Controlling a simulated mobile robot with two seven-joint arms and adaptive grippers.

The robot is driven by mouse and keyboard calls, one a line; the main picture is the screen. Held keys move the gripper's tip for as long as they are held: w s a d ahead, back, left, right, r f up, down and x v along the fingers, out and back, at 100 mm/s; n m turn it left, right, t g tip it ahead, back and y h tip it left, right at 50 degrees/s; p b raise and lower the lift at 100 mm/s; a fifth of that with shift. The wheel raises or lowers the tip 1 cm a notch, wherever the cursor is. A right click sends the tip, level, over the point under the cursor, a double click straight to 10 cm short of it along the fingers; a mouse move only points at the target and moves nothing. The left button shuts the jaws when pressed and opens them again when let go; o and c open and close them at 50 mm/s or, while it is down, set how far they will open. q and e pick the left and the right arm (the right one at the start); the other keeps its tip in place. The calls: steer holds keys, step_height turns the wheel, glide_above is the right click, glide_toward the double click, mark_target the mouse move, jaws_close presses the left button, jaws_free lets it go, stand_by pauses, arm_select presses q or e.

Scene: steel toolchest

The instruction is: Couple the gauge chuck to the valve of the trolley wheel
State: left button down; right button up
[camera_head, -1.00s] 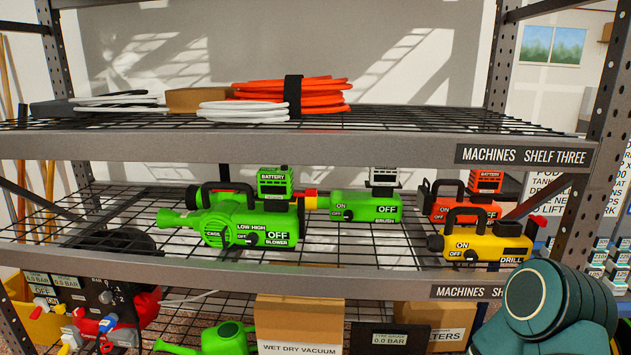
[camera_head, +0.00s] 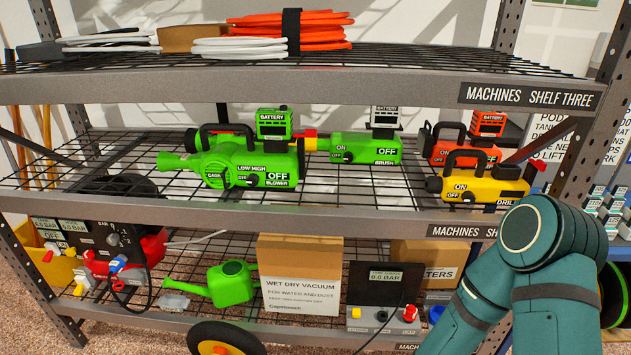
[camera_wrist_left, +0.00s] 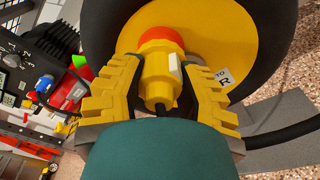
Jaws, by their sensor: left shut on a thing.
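In the left wrist view my left gripper (camera_wrist_left: 165,75) has its yellow fingers shut on a yellow chuck (camera_wrist_left: 158,82) with an orange-red end and a pale side tab. A dark hose leaves its near end. The orange-red end points at the yellow hub of a black-tyred wheel (camera_wrist_left: 262,40). No valve shows clearly, and I cannot tell whether the chuck touches the hub. In the head view part of a wheel (camera_head: 228,331) shows at the bottom edge, and the gauge box (camera_head: 383,312) reads 0.0 BAR on the low shelf. My right gripper is out of view.
The shelf rack (camera_head: 300,86) stands ahead, with a green blower (camera_head: 240,166) and a yellow drill (camera_head: 480,186) on its middle shelf. A cardboard box (camera_head: 300,258) and green watering can (camera_head: 228,285) sit below. A grey strip (camera_wrist_left: 280,115) lies by the wheel.

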arm_select(q)
steer(key=shift+m, duration=0.9)
steer(key=shift+m, duration=0.8)
steer(key=m, duration=0.4)
steer(key=shift+t, duration=0.4)
steer(key=c, duration=0.6)
jaws_free()
steer(key=shift+w+f, duration=0.1)
steer(key=s+a+p, duration=0.1)
steer(key=s, duration=0.8)
steer(key=shift+p, duration=0.35)
